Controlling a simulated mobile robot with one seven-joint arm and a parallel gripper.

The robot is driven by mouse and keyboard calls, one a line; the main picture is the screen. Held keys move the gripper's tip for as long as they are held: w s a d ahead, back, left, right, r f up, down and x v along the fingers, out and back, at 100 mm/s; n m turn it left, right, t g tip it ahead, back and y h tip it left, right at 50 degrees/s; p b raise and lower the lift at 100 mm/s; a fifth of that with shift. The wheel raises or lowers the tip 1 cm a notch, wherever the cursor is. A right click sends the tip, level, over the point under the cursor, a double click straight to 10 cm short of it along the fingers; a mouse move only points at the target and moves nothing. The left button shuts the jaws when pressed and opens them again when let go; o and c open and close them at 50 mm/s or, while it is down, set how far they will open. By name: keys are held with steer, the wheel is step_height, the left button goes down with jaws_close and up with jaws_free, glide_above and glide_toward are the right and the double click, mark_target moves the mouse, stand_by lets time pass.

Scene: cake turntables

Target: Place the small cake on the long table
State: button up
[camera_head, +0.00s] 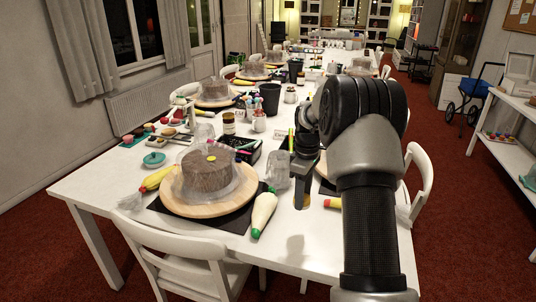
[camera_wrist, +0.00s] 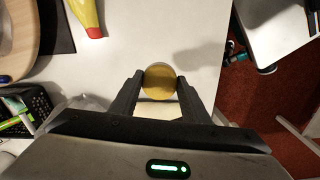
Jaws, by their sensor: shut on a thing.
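The small cake (camera_wrist: 160,80), round and golden brown, sits between the two fingers of my gripper (camera_wrist: 158,92) in the wrist view. My gripper is shut on it. In the head view my gripper (camera_head: 302,188) hangs over the near right part of the long white table (camera_head: 95,190), and the cake's lower part (camera_head: 302,203) shows below the fingers. A shadow lies on the table below, and the cake looks held above the surface. The exact gap is hard to tell.
A large cake (camera_head: 205,172) under a clear cover stands on a wooden turntable (camera_head: 177,206) to the left. A green-tipped piping bag (camera_head: 264,213) and a clear glass (camera_head: 278,170) lie between. White chairs (camera_head: 185,262) line the table. Bare tabletop shows below my gripper.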

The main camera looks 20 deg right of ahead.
mark_target(301, 227)
step_height(301, 227, down, 10)
steer(key=shift+d+b, duration=0.1)
steer(key=shift+b, duration=0.75)
steer(key=shift+f, duration=0.2)
steer(key=o, duration=1)
